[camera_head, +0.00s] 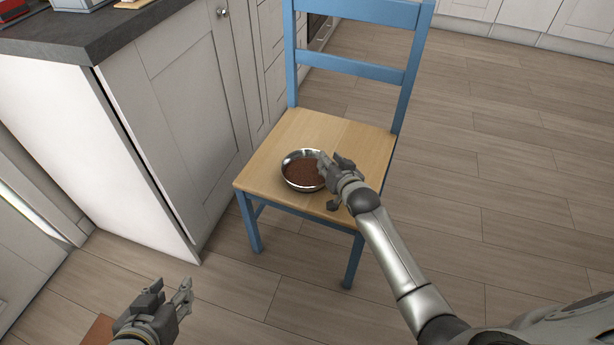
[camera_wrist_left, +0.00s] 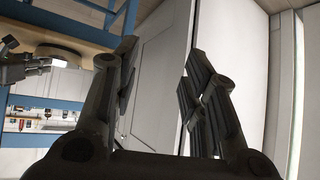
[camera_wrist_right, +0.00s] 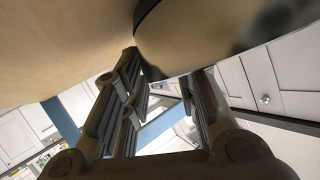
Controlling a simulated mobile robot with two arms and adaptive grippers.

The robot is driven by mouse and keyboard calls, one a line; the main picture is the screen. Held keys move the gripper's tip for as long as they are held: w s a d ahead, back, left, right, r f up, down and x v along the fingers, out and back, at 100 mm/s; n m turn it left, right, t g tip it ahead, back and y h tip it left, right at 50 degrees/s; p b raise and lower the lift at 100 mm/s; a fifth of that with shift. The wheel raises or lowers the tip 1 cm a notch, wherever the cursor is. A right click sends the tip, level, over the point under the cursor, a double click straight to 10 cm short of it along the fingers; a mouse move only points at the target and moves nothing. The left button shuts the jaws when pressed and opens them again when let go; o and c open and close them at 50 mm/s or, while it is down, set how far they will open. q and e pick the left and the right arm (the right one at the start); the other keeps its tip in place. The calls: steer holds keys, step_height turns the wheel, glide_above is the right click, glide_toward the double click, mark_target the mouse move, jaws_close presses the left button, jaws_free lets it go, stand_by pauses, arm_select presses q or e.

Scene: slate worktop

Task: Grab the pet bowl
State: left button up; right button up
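The pet bowl (camera_head: 304,171) is a shiny metal bowl with brown contents, upright on the wooden seat of a blue chair (camera_head: 270,150). My right gripper (camera_head: 333,166) is at the bowl's right rim, low over the seat. In the right wrist view the bowl (camera_wrist_right: 205,35) fills the top, close to the open fingers (camera_wrist_right: 165,95); I cannot tell whether they touch it. My left gripper (camera_head: 172,298) is open and empty, low in front of the cabinet and away from the bowl. The left wrist view shows its spread fingers (camera_wrist_left: 160,80).
A white cabinet (camera_head: 170,120) with a dark worktop (camera_head: 95,35) stands left of the chair. The chair's blue backrest (camera_head: 355,70) rises behind the bowl. The wooden floor (camera_head: 500,180) to the right is clear.

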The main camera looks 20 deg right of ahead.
steer(key=shift+w+f, duration=0.15)
steer(key=shift+w, duration=0.3)
jaws_close()
stand_by(0.4)
